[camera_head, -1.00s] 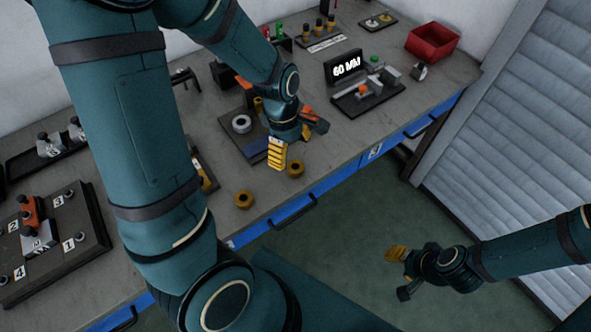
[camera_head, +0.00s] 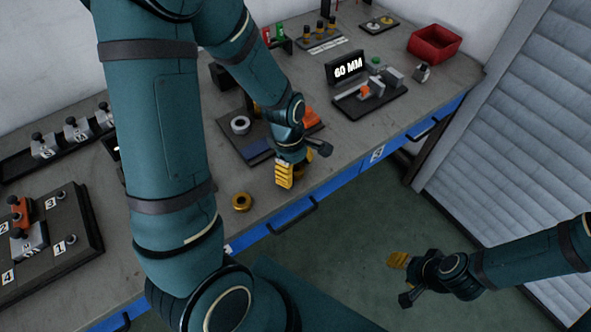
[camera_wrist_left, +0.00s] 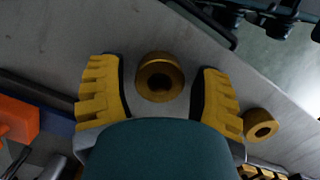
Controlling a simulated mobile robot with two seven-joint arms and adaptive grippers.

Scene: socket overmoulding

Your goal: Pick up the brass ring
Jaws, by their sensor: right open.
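Two brass-coloured rings show in the left wrist view. One ring (camera_wrist_left: 160,78) lies between the two yellow fingers of my left gripper (camera_wrist_left: 162,95), with gaps on both sides. A second ring (camera_wrist_left: 260,125) lies outside the right-hand finger. In the head view, one brass ring (camera_head: 241,202) stands on the bench near the front edge. My left gripper (camera_head: 284,175) is to its right, low over the bench, and hides the other ring. My left gripper is open and empty. My right gripper (camera_head: 398,262) is open and empty, away from the bench over the floor.
A dark plate with a grey ring (camera_head: 240,125) lies behind my left gripper. A "60 MM" display (camera_head: 346,68) and a black fixture (camera_head: 370,99) stand to the right. A red bin (camera_head: 434,43) is at the far right. A numbered fixture (camera_head: 75,212) is at left.

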